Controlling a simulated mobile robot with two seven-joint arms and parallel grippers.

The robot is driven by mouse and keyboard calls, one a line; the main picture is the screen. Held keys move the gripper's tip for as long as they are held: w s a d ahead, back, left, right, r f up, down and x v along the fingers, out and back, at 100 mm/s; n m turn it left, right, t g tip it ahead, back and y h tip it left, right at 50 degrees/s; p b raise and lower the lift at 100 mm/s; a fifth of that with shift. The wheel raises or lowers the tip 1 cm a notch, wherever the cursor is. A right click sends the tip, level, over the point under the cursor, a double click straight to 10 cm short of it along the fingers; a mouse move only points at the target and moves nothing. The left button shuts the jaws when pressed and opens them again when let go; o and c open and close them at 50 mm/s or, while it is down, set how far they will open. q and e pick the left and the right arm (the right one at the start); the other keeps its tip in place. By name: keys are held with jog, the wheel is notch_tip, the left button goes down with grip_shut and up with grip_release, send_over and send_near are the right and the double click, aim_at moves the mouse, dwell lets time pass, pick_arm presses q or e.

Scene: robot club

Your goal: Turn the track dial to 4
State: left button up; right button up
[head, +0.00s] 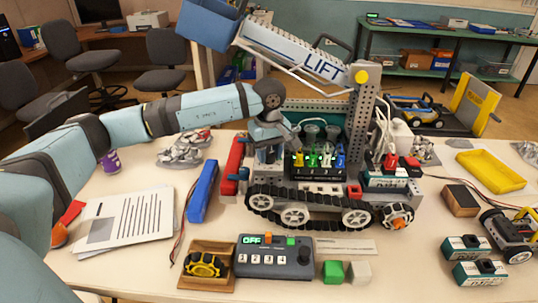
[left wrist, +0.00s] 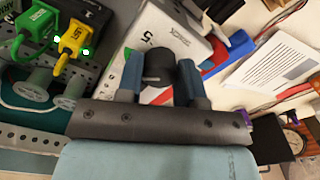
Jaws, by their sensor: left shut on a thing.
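My left gripper (head: 268,158) points down at the left end of the tracked robot (head: 318,195) on the table. In the left wrist view its two blue fingers (left wrist: 159,72) are shut on a dark round dial (left wrist: 160,62), one on either side. The dial sits on a white plate (left wrist: 195,50) with printed marks, one of which looks like a 5. The dial's pointer and most of its scale are hidden by the fingers, so I cannot tell its setting. In the head view the gripper hides the dial. My right gripper is not in view.
Green and yellow plugs (left wrist: 72,40) stand close beside the dial. The raised LIFT arm (head: 300,55) is above the tracked robot. A control box (head: 275,258) reading OFF, with numbered buttons, is at the table's front. A blue block (head: 203,190) and papers (head: 125,220) lie to the left.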

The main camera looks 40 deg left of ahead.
aim_at(269, 153)
pick_arm(q)
jog(key=shift+m, duration=0.3)
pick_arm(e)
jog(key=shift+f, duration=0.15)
pick_arm(q)
jog(key=o, duration=0.9)
jog(key=shift+r, duration=0.1)
notch_tip(269, 153, up, 14)
jog(key=shift+f+p, duration=0.15)
jog(key=shift+p, duration=0.25)
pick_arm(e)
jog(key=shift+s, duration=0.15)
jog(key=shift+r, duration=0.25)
